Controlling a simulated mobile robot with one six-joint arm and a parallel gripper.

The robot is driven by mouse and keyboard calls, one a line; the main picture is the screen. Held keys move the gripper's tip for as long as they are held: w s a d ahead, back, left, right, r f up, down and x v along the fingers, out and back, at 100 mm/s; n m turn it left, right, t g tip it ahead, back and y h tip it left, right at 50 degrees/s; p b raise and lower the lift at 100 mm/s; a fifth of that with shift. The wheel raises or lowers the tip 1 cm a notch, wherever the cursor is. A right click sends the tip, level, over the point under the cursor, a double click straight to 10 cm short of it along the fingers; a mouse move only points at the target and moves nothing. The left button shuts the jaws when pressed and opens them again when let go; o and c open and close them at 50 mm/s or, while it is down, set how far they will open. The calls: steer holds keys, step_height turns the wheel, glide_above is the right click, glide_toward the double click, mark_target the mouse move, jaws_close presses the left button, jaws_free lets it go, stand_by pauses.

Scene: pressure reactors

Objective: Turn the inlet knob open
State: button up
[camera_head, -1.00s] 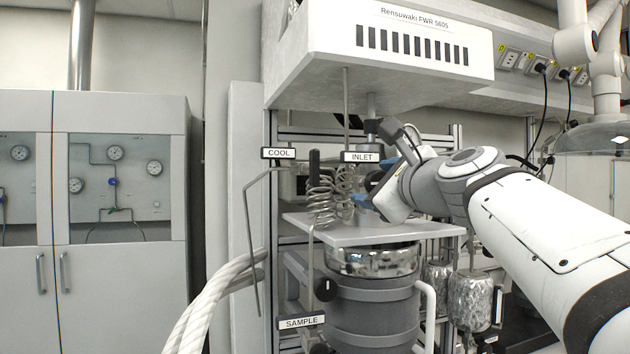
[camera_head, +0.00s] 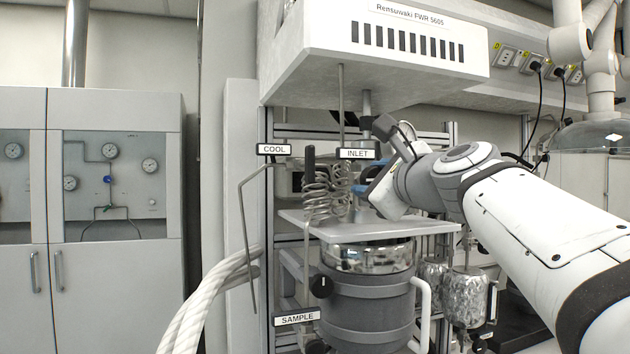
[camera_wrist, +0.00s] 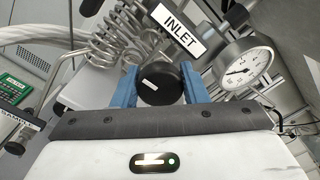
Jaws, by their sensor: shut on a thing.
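The inlet knob (camera_wrist: 161,84) is a round black knob with a small white mark on its face. It shows in the wrist view just below the INLET label (camera_wrist: 180,35). My gripper (camera_wrist: 160,86) has its blue fingers on the left and right sides of the knob and is shut on it. In the head view my gripper (camera_head: 372,180) reaches in from the right, beside the coil and under the INLET label (camera_head: 357,153). The knob is mostly hidden there by my gripper.
A metal coil (camera_head: 318,195) and the COOL label (camera_head: 273,149) are left of my gripper. A pressure gauge (camera_wrist: 246,69) is close on the right in the wrist view. The reactor vessel (camera_head: 365,295) stands below a flat plate (camera_head: 390,229). A white housing (camera_head: 400,70) hangs above.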

steer(key=n+b, duration=0.3)
steer(key=n, duration=0.1)
steer(key=shift+f, duration=0.25)
steer(key=n+b, duration=0.3)
steer(key=n, duration=0.1)
steer(key=shift+n+b, duration=0.3)
steer(key=n+b, duration=0.2)
steer(key=n, duration=0.2)
steer(key=shift+n+b, duration=0.3)
steer(key=shift+b, duration=0.1)
steer(key=n+b, duration=0.2)
steer(key=n, duration=0.2)
steer(key=shift+n, duration=0.3)
steer(key=o, duration=1)
steer(key=shift+r, duration=0.1)
steer(key=shift+c, duration=0.2)
steer(key=shift+s, duration=0.1)
